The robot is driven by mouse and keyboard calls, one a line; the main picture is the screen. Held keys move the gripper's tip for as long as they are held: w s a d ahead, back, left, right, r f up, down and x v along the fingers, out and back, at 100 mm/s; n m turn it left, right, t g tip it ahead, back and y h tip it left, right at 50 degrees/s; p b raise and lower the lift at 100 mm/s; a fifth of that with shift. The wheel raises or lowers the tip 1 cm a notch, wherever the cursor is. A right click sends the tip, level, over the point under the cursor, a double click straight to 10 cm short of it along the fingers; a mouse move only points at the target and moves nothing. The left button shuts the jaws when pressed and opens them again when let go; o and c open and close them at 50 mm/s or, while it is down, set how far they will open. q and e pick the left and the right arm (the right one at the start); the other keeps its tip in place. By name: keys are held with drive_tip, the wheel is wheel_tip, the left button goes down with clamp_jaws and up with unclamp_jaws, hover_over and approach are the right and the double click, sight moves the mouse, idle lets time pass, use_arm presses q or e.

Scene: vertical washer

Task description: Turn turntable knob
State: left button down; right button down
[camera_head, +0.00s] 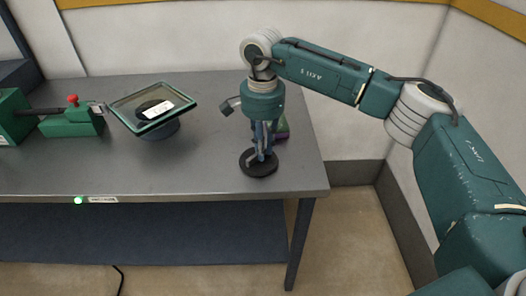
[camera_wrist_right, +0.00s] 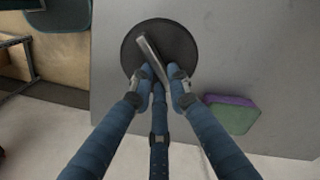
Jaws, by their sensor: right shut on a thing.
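A round black disc (camera_head: 259,168) lies flat on the bench near its front right corner. A grey metal bar handle (camera_wrist_right: 150,56) stands on it; I take this to be the turntable knob. The black disc (camera_wrist_right: 183,47) also shows in the right wrist view. My right gripper (camera_head: 263,148) points down over the disc, with its blue fingers (camera_wrist_right: 160,86) shut on the near end of the bar handle. The handle lies at a slant across the disc. The fingers partly hide it in the head view. My left gripper is in neither view.
A green and purple sponge-like block (camera_wrist_right: 231,115) lies beside the disc, mostly behind my right gripper in the head view. A tilted framed panel (camera_head: 180,101) stands left of centre. A green device with a red knob (camera_head: 72,101) is farther left. The front bench edge is close.

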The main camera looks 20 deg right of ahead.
drive_tip(key=shift+w+r+n, duration=0.1)
drive_tip(key=shift+w+n, duration=0.05)
drive_tip(key=shift+n, duration=0.65)
drive_tip(key=shift+b, duration=0.3)
drive_tip(key=c, duration=1.7)
unclamp_jaws()
drive_tip(key=shift+o, duration=0.2)
wheel_tip(320, 180, up, 12)
